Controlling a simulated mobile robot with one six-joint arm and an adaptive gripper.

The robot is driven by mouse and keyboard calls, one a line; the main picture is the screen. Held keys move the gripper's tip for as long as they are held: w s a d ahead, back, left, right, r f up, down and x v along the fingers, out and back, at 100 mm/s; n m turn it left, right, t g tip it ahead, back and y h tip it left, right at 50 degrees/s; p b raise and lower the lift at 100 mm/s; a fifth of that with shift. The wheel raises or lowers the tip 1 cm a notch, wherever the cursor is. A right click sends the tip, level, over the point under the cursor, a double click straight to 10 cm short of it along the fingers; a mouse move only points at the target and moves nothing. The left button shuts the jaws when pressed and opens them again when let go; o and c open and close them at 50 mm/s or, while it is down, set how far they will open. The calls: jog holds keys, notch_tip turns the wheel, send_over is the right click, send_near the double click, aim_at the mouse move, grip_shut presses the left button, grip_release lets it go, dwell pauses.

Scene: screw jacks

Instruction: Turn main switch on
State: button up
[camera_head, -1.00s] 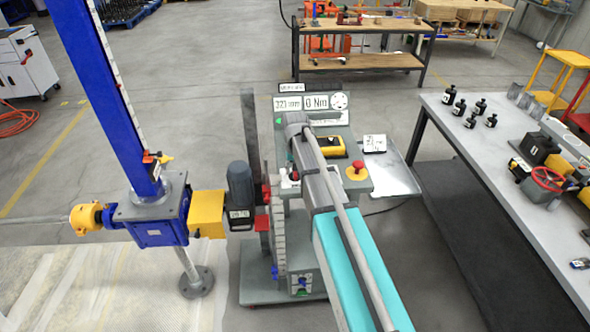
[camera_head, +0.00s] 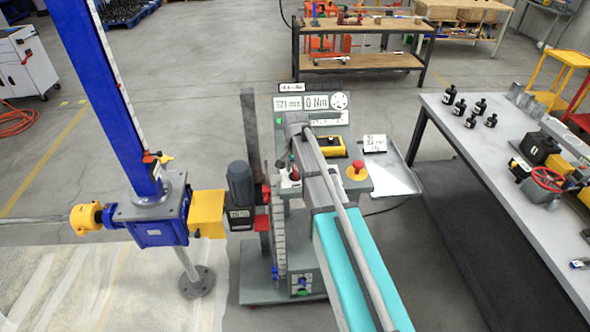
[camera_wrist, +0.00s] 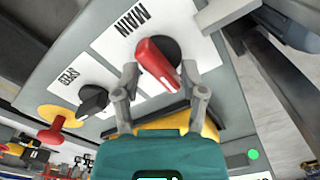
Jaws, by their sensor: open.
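In the wrist view the handle lies slanted, from upper left to lower right. My gripper (camera_wrist: 160,76) is open, with one finger on each side of the handle. I cannot tell whether either finger touches it.
A black speed knob (camera_wrist: 92,98) and a red emergency button on yellow (camera_wrist: 55,120) sit left of the switch. The button also shows in the head view (camera_head: 356,170). A blue screw jack (camera_head: 155,225) with motor (camera_head: 241,185) stands left; a workbench (camera_head: 510,170) is right.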

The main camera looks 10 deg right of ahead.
jog(key=m, duration=0.5)
jog(key=shift+m, duration=0.4)
jog(key=m, duration=0.5)
jog(key=shift+m, duration=0.3)
notch_tip(320, 180, up, 14)
jog(key=p, duration=1.4)
jog(key=s+d+f+n+b, duration=0.1)
jog(key=s+f+n+b, duration=1.8)
jog(key=f+b, duration=0.5)
jog(key=shift+s+f, duration=0.3)
jog(key=shift+s, duration=1.05)
jog(key=shift+r, duration=0.1)
notch_tip(320, 180, up, 24)
jog(key=m+p, duration=1)
jog(key=p, duration=1.4)
send_over(295, 170)
jog(key=shift+r, duration=0.1)
